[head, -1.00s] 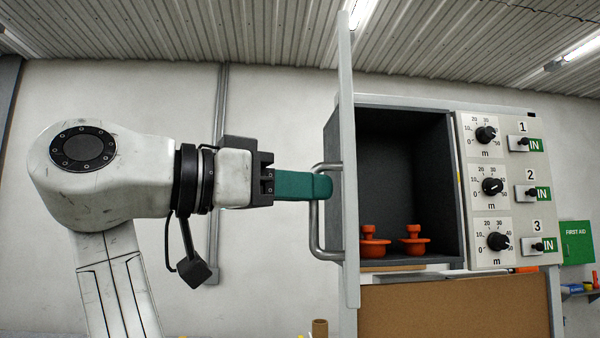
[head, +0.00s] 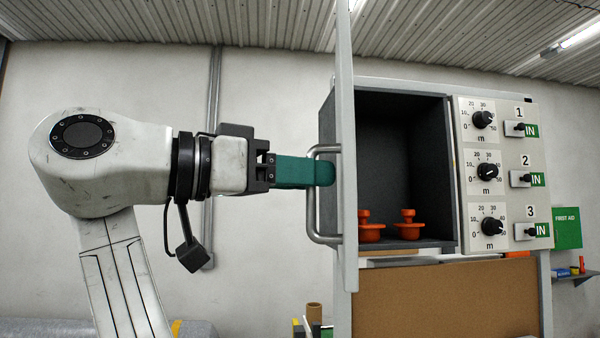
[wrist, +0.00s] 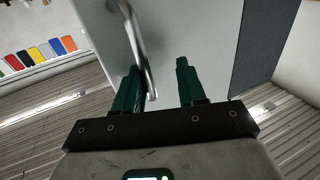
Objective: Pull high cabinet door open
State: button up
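The high cabinet door (head: 346,90) stands swung open, almost edge-on in the head view, with the dark cabinet interior (head: 390,150) showing to its right. Its grey bar handle (head: 316,222) is on the door's left face. My gripper (head: 328,172) reaches the handle from the left, and its green fingers hide part of the bar. In the wrist view my gripper (wrist: 158,82) has its fingers well apart. There the handle (wrist: 141,45) lies between them, close to the left finger, in front of the grey door (wrist: 205,40). I cannot tell whether that finger touches it.
Orange knobbed objects (head: 407,230) sit on the cabinet floor. A panel with dials and switches (head: 497,175) is to the right. A green first aid box (head: 567,228) and a small shelf (head: 577,280) are farther right. A cardboard tube (head: 314,312) stands below the door.

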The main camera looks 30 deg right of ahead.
jog(key=shift+a, duration=0.2)
dwell(0.3)
jog(key=a+b, duration=0.2)
jog(key=a, duration=0.8)
jog(key=shift+s+a, duration=0.15)
jog(key=shift+a, duration=0.2)
